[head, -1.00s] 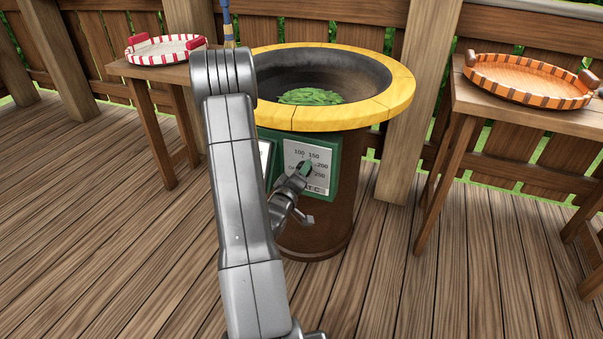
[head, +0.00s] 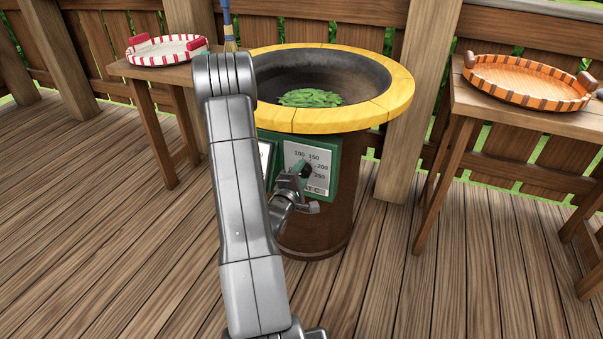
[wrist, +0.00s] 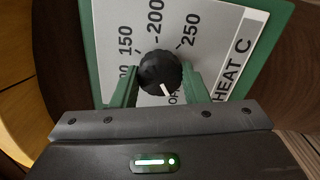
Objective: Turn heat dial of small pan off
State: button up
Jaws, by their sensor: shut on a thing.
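The heat dial (wrist: 160,73) is a black round knob on a white, green-framed panel marked HEAT C (wrist: 205,45). In the wrist view its white mark points down and right, toward partly hidden letters that begin "OF". My gripper (wrist: 159,82) has its green fingers on either side of the knob, shut on it. In the head view the dial (head: 306,171) is on the front of the brown round stand (head: 325,225) below the yellow-rimmed pan (head: 400,97), and my wrist partly covers the panel's lower left. Green pods or leaves (head: 310,98) lie in the pan.
A second green-framed panel (head: 265,155) shows to the left, mostly hidden by my arm. A red and white tray (head: 165,58) stands on a left table, an orange striped tray (head: 525,95) on a right table (head: 550,118). The deck floor is open in front.

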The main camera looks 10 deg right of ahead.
jog(key=shift+n, duration=0.3)
jog(key=o, duration=1)
jog(key=shift+c, duration=0.2)
jog(key=shift+s+a, duration=0.1)
jog(key=p+v, duration=0.1)
jog(key=v, duration=1.2)
jog(key=shift+s+a, duration=0.2)
jog(key=shift+s, duration=0.05)
jog(key=shift+w+d, duration=0.1)
jog(key=b+x, duration=0.1)
jog(key=x, duration=1.2)
jog(key=shift+w+d, duration=0.2)
jog(key=shift+w, duration=0.05)
